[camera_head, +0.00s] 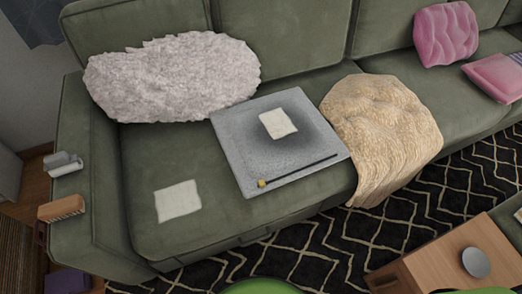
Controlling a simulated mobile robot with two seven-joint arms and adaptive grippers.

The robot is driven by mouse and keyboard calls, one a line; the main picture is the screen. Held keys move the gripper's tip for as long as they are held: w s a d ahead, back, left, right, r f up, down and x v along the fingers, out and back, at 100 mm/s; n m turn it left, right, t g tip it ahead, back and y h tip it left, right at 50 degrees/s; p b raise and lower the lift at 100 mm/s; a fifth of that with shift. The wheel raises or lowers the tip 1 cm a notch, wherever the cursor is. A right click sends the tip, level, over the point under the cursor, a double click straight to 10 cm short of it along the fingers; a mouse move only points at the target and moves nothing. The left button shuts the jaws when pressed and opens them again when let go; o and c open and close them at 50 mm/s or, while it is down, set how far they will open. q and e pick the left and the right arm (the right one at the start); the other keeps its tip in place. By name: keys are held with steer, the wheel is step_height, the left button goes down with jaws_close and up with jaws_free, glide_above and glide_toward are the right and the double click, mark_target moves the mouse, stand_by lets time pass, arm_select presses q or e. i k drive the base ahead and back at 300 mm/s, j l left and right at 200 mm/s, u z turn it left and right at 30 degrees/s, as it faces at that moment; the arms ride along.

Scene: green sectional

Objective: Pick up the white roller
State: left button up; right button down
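A small white and grey roller-like object (63,164) lies on the left armrest of the green sofa, near its outer edge. It looks like the white roller, though it is too small to make out clearly. A wooden brush (62,208) with pale bristles is nearer on the same armrest, apart from it. Neither of my grippers shows in the head view.
On the green sofa (142,226) are a fluffy white cushion (170,78), a grey board (232,135) bearing a thin dark stick, a beige throw (380,130) and pink cushions (446,35). A wooden table (420,268) stands at the lower right.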

mark_target(61, 163)
steer(key=u, duration=1.65)
